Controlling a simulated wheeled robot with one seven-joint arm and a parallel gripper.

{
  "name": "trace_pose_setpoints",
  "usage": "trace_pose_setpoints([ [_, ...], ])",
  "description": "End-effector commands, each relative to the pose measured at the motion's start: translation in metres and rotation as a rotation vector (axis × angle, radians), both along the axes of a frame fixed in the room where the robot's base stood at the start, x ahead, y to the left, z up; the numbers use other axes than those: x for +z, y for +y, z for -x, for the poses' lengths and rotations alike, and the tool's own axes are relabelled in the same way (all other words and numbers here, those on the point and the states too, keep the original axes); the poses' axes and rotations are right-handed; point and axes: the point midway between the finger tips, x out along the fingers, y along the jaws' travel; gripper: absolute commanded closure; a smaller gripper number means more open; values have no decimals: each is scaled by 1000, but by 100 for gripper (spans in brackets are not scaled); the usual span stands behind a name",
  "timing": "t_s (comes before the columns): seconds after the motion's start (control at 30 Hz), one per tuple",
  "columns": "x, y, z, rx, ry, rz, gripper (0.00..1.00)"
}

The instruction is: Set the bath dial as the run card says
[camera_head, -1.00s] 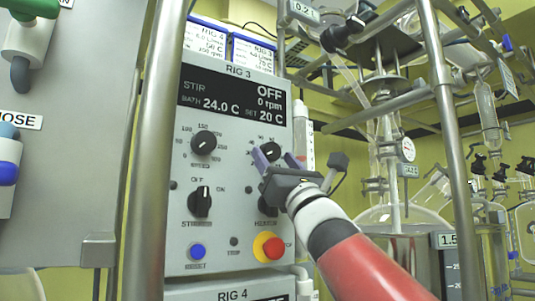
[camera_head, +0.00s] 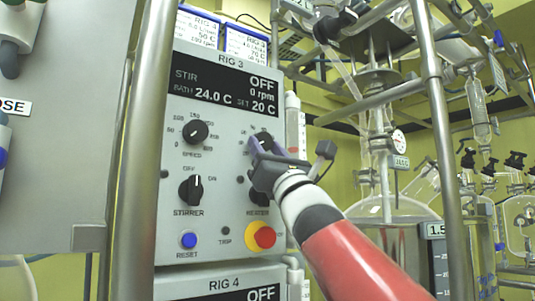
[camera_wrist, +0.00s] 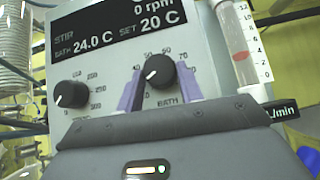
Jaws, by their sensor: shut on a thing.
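The bath dial (camera_wrist: 160,72) is a black knob with a white pointer line on the RIG 3 panel, marked BATH below. The RIG 3 display (camera_head: 222,92) reads STIR OFF, 0 rpm, bath 24.0 C, set 20 C. Run cards (camera_head: 245,42) with blue tops hang above the panel; their small print is hard to read.
The speed dial (camera_head: 195,132), stirrer switch (camera_head: 191,190), blue reset button (camera_head: 189,241) and red-yellow stop button (camera_head: 261,237) share the panel. Steel posts (camera_head: 438,100) stand on both sides. A glass reactor (camera_head: 390,207) stands right of the panel. A RIG 4 panel (camera_head: 222,287) is below.

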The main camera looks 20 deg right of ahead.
Motion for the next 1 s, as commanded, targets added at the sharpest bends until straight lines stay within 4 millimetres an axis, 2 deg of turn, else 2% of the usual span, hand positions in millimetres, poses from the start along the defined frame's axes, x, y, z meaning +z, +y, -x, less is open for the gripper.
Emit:
trace_pose_setpoints([
  [0.53, -7, 6, -1, 14, 91, -255, 86],
  [1.0, 5, 12, 2, 8, 180, -536, 86],
])
